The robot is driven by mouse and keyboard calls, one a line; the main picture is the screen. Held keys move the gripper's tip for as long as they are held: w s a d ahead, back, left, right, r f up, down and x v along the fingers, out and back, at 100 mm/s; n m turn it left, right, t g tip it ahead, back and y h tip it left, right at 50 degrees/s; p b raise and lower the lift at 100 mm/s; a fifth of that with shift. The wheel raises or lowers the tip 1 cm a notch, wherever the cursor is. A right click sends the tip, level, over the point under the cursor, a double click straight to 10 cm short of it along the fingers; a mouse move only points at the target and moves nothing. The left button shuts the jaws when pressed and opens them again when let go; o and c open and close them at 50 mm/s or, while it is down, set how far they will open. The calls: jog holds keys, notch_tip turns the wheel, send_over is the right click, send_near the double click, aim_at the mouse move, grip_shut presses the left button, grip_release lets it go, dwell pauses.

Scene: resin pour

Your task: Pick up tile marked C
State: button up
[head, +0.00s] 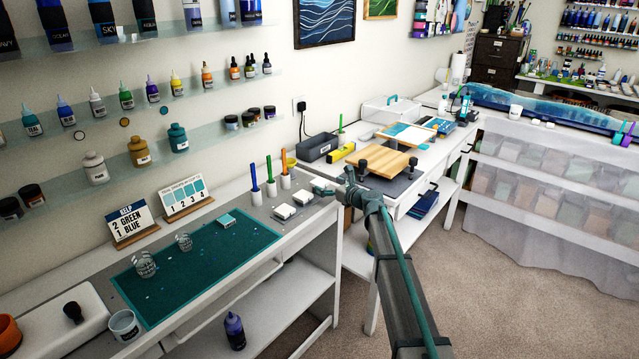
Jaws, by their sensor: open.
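Two small white tile-like blocks lie on the bench at the right of the teal mat, a nearer one (285,211) and a farther one (303,198). A teal-topped tile (229,220) lies on the mat's far edge. I cannot read a letter on any of them, so I cannot tell which is marked C.
The teal mat (195,272) holds two clear cups (145,264). A sign (129,223) and a numbered swatch card (187,196) stand at the back.

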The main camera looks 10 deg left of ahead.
aim_at(320, 182)
jog(key=shift+p+x, duration=1)
jog(key=shift+x, duration=1.9)
jog(key=shift+d+f, duration=0.1)
jog(key=shift+f, duration=0.05)
jog(key=c, duration=1.4)
